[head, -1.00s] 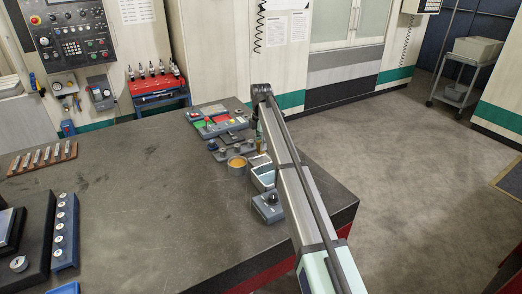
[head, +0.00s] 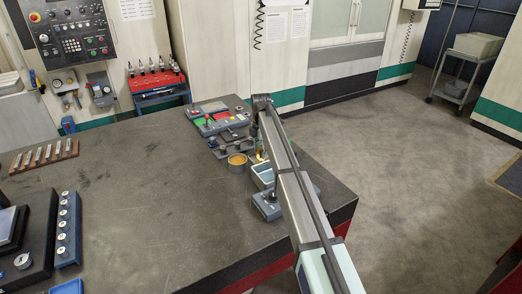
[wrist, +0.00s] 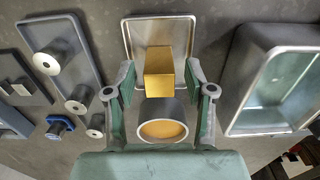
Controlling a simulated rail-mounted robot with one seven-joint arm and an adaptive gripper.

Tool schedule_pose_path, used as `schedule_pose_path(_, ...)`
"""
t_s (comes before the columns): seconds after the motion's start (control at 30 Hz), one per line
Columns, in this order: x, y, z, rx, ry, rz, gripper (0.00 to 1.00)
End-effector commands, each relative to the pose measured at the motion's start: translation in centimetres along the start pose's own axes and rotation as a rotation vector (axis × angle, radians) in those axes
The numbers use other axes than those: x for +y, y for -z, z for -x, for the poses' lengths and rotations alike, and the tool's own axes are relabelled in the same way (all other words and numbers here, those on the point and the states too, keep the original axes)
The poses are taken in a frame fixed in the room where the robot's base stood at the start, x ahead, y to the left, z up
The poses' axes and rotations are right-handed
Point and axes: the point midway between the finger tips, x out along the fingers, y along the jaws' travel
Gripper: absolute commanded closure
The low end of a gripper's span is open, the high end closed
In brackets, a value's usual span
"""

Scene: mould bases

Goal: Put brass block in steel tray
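The brass block (wrist: 158,72) stands on a small grey plate with a pale rim (wrist: 131,38) in the wrist view; in the head view a bit of its gold colour (head: 259,155) shows beside my arm. My gripper (wrist: 160,70) is open, with one finger on each side of the block and a gap visible at the left. Whether the right finger touches it is hard to tell. The steel tray (wrist: 235,100), deep with a bright rim and greenish inside, is right of the gripper. It also shows in the head view (head: 262,171), partly behind my arm.
A round grey cup with an orange inside (wrist: 162,130) sits close to the fingers, and also shows in the head view (head: 237,161). A grey plate with round metal pieces (wrist: 62,45) lies to the left. The table's left middle (head: 140,190) is clear.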

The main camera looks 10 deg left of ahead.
Motion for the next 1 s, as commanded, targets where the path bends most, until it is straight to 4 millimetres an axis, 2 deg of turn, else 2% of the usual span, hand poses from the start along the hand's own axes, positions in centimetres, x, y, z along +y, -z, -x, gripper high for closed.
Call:
schedule_pose_path(0.27, 0.0, 0.0, 0.3, 0.000, 0.000, 0.000, 0.46)
schedule_pose_path(0.37, 0.1, 0.0, 1.1, -0.001, -0.002, 0.000, 0.46)
schedule_pose_path(0.8, 0.1, -0.1, 9.1, -0.001, -0.002, 0.000, 0.46)
schedule_pose_path(1.0, 0.1, 0.0, 11.5, 0.000, -0.001, 0.000, 0.46)
